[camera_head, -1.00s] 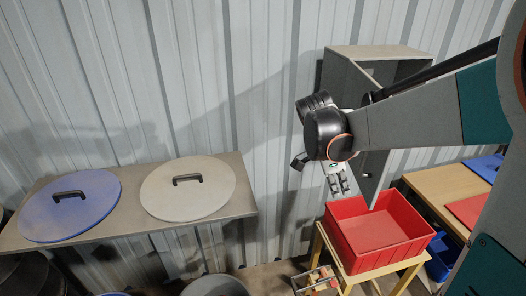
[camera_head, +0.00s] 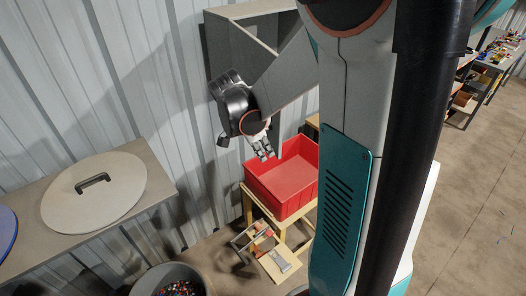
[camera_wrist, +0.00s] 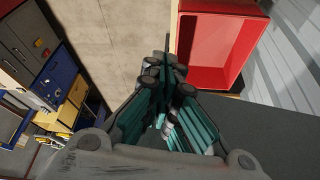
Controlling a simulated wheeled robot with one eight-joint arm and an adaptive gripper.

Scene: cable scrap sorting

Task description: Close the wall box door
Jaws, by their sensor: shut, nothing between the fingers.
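The grey wall box (camera_head: 245,47) hangs on the corrugated wall, at the top middle of the head view. My arm covers its right part, so the door and its angle cannot be made out clearly. My gripper (camera_head: 266,153) is below the box, just above the red bin's left back edge in the picture, and points down. In the wrist view my gripper (camera_wrist: 166,75) is shut and empty. A flat dark grey surface (camera_wrist: 275,143) lies close to the fingers at the lower right there; I cannot tell whether it is the door.
The red bin (camera_head: 249,177) stands on a wooden stand below the box and also shows in the wrist view (camera_wrist: 251,12). A shelf (camera_head: 150,208) with a round beige lid (camera_head: 95,205) is at left. A tool frame (camera_head: 262,250) and a scrap-filled drum (camera_head: 140,285) are on the floor.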

